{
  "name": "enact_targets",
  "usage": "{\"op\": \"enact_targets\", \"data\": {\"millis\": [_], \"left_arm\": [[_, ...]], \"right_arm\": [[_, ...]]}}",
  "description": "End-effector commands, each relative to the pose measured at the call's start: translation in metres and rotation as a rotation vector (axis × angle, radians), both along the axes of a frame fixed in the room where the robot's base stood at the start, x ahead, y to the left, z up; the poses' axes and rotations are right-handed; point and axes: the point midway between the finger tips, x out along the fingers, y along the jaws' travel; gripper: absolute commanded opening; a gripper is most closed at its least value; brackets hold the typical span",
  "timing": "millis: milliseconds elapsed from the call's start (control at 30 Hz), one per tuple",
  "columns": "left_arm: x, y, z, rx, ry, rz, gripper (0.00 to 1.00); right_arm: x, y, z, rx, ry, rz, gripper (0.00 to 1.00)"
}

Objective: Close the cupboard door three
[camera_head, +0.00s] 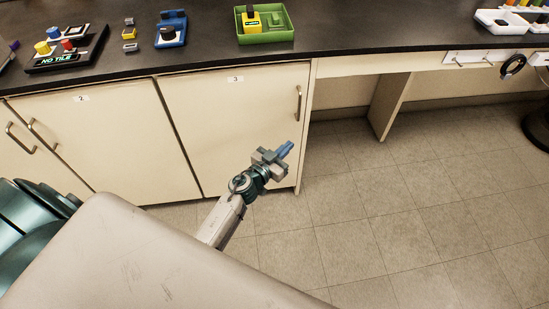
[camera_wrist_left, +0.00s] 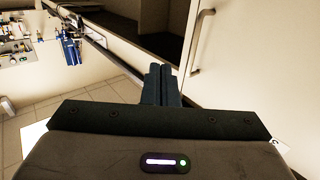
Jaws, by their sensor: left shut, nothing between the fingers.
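Cupboard door three (camera_head: 228,120) is a cream panel with a small "3" label under the dark counter. In the head view it looks flush or nearly flush with the cupboard front; I cannot tell whether a small gap remains. Its metal handle (camera_head: 298,103) is near its right edge. My left gripper (camera_head: 287,149) is shut and empty, in front of the door's lower right part. I cannot tell whether it touches the door. In the left wrist view the shut fingers (camera_wrist_left: 161,85) are below and left of a handle (camera_wrist_left: 201,42) on a cream panel. My right gripper is out of view.
Cupboard door two (camera_head: 85,140) is left of door three. The dark counter (camera_head: 340,35) above holds a green tray (camera_head: 265,38) and a blue holder (camera_head: 171,38). Right of the cupboard is an open knee space with a support panel (camera_head: 390,105). The tiled floor (camera_head: 400,220) there is clear.

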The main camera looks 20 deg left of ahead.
Motion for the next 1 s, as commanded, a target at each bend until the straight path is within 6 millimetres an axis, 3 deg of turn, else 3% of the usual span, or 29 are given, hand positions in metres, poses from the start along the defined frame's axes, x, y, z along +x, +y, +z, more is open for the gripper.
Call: {"op": "enact_targets", "data": {"millis": [200, 667, 767, 1000], "left_arm": [[0.023, -0.006, -0.001, -0.001, 0.000, 0.000, 0.00], [0.029, -0.007, -0.001, -0.001, 0.000, 0.004, 0.00], [0.041, -0.004, -0.001, -0.002, -0.002, 0.032, 0.00], [0.098, 0.012, 0.000, 0.000, 0.000, 0.100, 0.00]], "right_arm": [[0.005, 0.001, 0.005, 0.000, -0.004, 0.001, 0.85], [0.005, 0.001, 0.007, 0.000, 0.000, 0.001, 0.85], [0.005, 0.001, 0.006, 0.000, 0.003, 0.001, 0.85], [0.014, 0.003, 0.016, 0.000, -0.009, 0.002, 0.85]]}}
